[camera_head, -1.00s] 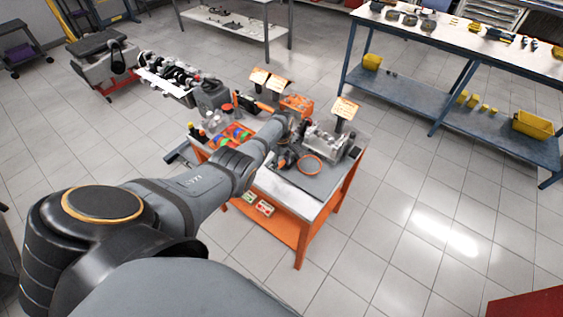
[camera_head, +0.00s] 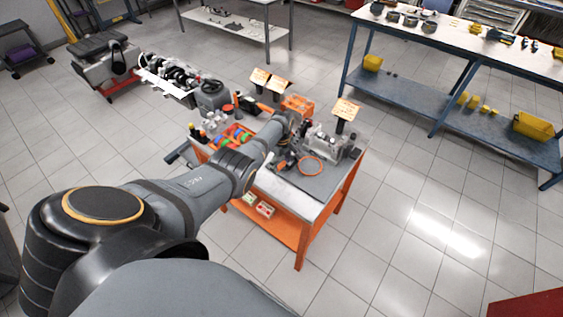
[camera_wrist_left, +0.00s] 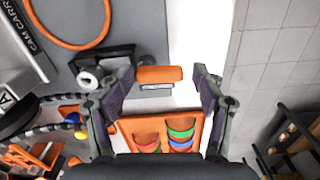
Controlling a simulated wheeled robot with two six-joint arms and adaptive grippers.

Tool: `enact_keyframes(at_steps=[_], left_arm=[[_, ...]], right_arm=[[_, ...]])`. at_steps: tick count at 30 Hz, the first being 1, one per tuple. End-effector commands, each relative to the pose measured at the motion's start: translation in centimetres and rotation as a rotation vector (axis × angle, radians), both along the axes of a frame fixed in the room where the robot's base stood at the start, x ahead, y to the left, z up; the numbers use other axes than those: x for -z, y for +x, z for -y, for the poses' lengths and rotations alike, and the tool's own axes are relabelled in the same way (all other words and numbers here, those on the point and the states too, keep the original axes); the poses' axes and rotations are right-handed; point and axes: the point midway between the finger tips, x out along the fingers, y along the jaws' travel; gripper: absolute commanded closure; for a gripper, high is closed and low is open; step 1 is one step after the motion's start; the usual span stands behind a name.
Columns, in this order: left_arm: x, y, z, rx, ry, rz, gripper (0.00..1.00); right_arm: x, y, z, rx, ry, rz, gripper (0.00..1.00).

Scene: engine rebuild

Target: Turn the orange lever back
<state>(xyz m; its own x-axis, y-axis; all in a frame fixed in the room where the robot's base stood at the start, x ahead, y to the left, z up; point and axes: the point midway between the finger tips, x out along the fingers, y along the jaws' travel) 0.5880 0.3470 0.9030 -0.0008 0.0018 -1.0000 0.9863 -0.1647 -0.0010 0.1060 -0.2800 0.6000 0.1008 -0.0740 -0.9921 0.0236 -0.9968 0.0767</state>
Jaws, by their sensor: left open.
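The orange lever (camera_wrist_left: 159,74) shows in the left wrist view as a short orange bar. It lies beside a dark block (camera_wrist_left: 108,68) with a pale round knob. My left gripper (camera_wrist_left: 163,82) is open, with one finger on each side of the lever. A gap shows between the lever and the right finger; the left fingertip is close to it, and I cannot tell whether they touch. In the head view my left arm reaches over the orange workbench (camera_head: 340,192), and its wrist hides much of the lever area. My right gripper is not in view.
An orange ring (camera_head: 310,166) lies on the bench's grey mat. A metal engine part (camera_head: 328,142) stands behind it. An orange tray (camera_wrist_left: 150,130) with coloured rings is close by the gripper. Sign stands line the back; open floor lies right of the bench.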

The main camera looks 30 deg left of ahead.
Motion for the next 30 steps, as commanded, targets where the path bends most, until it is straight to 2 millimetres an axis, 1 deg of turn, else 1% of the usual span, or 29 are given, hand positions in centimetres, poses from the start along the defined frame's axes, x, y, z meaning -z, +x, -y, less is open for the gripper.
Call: enact_keyframes(at_steps=[1,4,8,13,15,18,21,28,29,30], left_arm=[[-0.5,0.4,-0.1,-0.001,0.003,0.012,0.25],[-1.2,0.4,-0.2,0.000,0.002,0.012,0.25],[-2.7,0.2,0.0,0.001,0.001,0.009,0.25],[-5.7,0.1,-0.1,0.001,0.003,0.008,0.25],[-6.6,0.1,-0.1,0.000,0.002,0.005,0.25],[-7.5,0.0,-0.1,0.000,0.001,0.002,0.25],[-7.9,-0.1,0.0,-0.001,0.001,0.001,0.25],[-8.0,-0.1,0.0,-0.001,0.000,0.000,0.25],[-7.9,-0.1,0.0,0.001,0.000,0.000,0.29],[-7.7,0.0,0.1,0.019,0.000,0.002,0.34]], right_arm=[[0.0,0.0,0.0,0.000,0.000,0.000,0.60],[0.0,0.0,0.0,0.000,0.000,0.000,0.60],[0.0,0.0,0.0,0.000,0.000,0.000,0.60],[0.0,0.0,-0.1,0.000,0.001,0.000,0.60],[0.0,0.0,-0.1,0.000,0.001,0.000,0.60],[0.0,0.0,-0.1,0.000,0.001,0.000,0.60],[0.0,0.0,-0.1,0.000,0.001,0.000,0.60],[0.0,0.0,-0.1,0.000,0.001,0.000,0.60],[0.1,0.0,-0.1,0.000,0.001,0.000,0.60],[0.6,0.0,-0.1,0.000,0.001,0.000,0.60]])
